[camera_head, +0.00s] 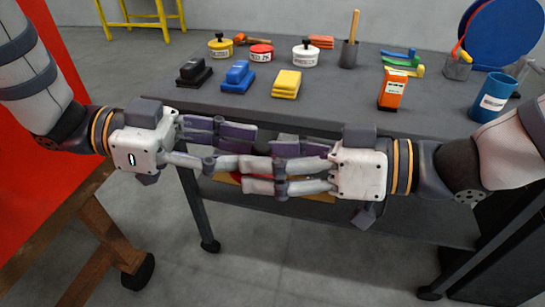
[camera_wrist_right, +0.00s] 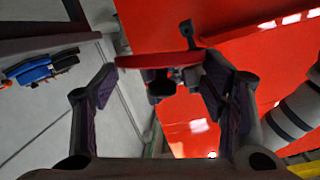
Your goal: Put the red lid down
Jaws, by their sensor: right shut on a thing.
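The red lid shows edge-on in the right wrist view (camera_wrist_right: 150,61), between the fingers of my right gripper (camera_wrist_right: 160,88). My right gripper (camera_head: 262,168) is shut on it, in the air in front of the table. In the head view only a small red part of the lid (camera_head: 236,177) shows below the fingers. A dark knob-like shape hangs under the lid in the wrist view. My left gripper (camera_head: 246,150) faces the right one, its fingers apart and overlapping the right fingertips in the picture. Whether it touches the lid is hidden.
The grey table (camera_head: 345,88) holds a red tin (camera_head: 261,52), a yellow tin (camera_head: 221,46), a white tin (camera_head: 305,55), a blue block (camera_head: 237,78), yellow pads (camera_head: 287,84) and an orange box (camera_head: 393,91). Its front edge is mostly bare. A red panel stands at left.

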